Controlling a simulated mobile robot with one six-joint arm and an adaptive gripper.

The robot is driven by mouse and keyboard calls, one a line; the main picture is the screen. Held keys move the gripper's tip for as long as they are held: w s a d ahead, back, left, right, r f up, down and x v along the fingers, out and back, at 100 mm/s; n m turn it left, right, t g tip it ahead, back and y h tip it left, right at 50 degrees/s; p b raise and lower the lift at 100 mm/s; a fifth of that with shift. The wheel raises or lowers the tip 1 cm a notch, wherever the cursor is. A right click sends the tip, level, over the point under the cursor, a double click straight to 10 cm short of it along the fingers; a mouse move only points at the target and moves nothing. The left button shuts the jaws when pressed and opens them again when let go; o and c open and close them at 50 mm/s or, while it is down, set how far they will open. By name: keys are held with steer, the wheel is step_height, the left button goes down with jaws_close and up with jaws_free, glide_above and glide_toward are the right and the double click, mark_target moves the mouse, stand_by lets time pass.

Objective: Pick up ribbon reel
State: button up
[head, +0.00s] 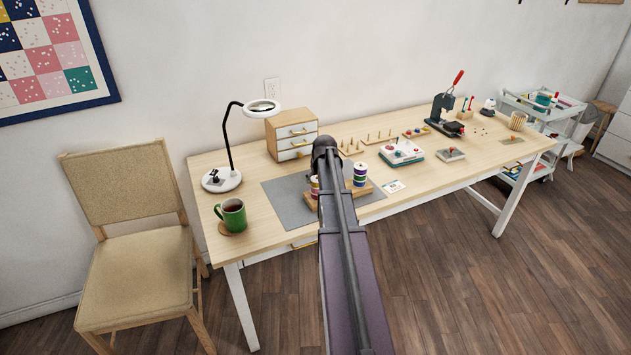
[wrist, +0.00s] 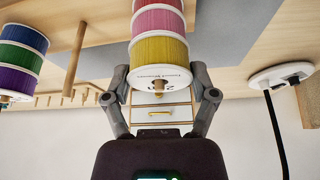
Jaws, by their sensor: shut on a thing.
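In the wrist view, a stack of ribbon reels sits on a wooden peg, with a yellow reel (wrist: 160,50) next to a pink reel (wrist: 157,20). My gripper (wrist: 162,92) has one finger on each side of the yellow reel's white labelled end disc and is shut on that reel. The peg tip pokes out of the disc's middle. In the head view the pink and yellow stack (head: 314,187) shows beside my arm, which hides the gripper's fingers.
A second stack of blue, green and purple reels (wrist: 20,60) stands nearby, with a bare peg (wrist: 75,60) between the stacks. A small drawer cabinet (head: 292,133), a lamp (head: 222,180) and a green mug (head: 232,215) surround the grey mat (head: 290,203).

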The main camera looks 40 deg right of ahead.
steer(key=shift+r, duration=0.15)
step_height(320, 180, up, 10)
steer(key=p, duration=1)
steer(key=shift+f, duration=0.2)
steer(key=shift+a, duration=0.1)
stand_by(0.4)
